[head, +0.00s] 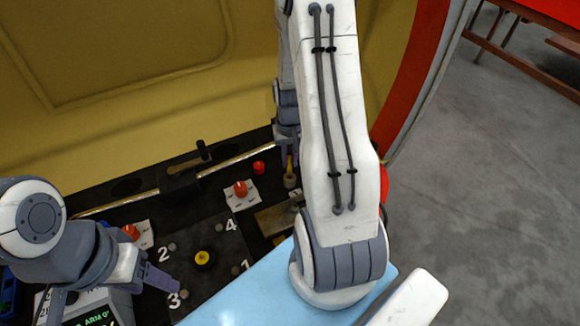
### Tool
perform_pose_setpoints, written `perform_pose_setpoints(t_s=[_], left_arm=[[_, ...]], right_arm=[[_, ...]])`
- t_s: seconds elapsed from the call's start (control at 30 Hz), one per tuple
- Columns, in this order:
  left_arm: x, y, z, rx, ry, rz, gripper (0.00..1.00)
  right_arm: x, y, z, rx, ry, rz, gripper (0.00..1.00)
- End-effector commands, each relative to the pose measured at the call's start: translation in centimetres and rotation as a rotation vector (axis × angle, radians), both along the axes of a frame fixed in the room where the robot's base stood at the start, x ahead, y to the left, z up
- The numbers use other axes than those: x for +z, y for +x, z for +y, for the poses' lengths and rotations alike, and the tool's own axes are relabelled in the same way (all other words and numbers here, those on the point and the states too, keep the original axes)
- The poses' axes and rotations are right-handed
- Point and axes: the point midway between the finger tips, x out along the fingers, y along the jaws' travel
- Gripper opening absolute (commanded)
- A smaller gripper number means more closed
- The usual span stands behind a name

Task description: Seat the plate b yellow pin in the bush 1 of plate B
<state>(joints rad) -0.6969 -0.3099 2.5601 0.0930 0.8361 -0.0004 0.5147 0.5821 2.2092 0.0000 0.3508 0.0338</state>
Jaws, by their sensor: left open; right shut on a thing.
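My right gripper (288,148) is shut on the plate b yellow pin (290,163), a slim yellow piece showing below the fingers. A small tan cylinder (290,181) is directly under the pin; I cannot tell whether it is a bush or part of the pin, nor whether they touch. A tan metal plate (276,217) lies just below it, partly hidden by my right arm; I cannot read whether it is plate B. My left gripper (108,298) is open and empty at the lower left, fingers spread, beside a dark plate numbered 1 to 4 (212,284).
A yellow knob (204,258) stands in the middle of the numbered plate. Red knobs sit on white labels (241,189), with another red piece (259,167) near the pin. A metal rod with a black clamp (180,183) crosses behind. A light-blue surface (255,295) lies in front.

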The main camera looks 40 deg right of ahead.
Motion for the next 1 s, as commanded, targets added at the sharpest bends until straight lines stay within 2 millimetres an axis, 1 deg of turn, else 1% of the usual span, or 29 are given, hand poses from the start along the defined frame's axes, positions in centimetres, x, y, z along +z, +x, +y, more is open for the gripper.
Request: perform_pose_setpoints(t_s=[0.07,0.2,0.3,0.4,0.53,0.57,0.6,0.63,0.9,1.0], left_arm=[[0.0,0.0,0.0,0.0,0.0,0.0,0.6],[-0.2,0.0,0.0,0.0,0.0,0.0,0.6],[-0.3,0.0,0.0,0.0,-0.001,-0.001,0.6],[-0.4,0.0,0.0,0.0,0.0,0.0,0.6],[-0.3,0.0,0.0,0.0,0.0,0.0,0.6],[-0.3,0.0,0.0,0.0,0.0,0.0,0.6],[-0.3,0.0,0.0,0.0,0.0,0.0,0.6],[-0.3,0.0,0.0,0.0,0.0,0.0,0.6],[-0.3,0.0,0.0,0.0,0.0,0.0,0.6],[-0.2,0.0,0.0,0.0,0.0,0.0,0.6]], right_arm=[[-0.6,0.1,-0.1,0.0,0.001,0.002,0.0],[-2.9,0.0,0.0,0.0,0.002,0.003,0.0],[-4.0,0.0,0.0,0.0,0.002,0.003,0.0],[-4.4,0.0,0.0,0.0,0.002,0.003,0.0],[-4.3,0.0,0.0,0.0,0.002,0.003,0.0],[-4.3,0.0,0.0,0.0,0.002,0.003,0.23],[-4.3,0.0,0.0,0.0,0.002,0.003,0.38],[-4.3,0.0,0.0,0.0,0.002,0.003,0.49],[-4.1,0.1,0.0,0.0,0.001,0.001,0.49],[-3.8,0.1,0.0,0.0,0.0,0.0,0.49]])
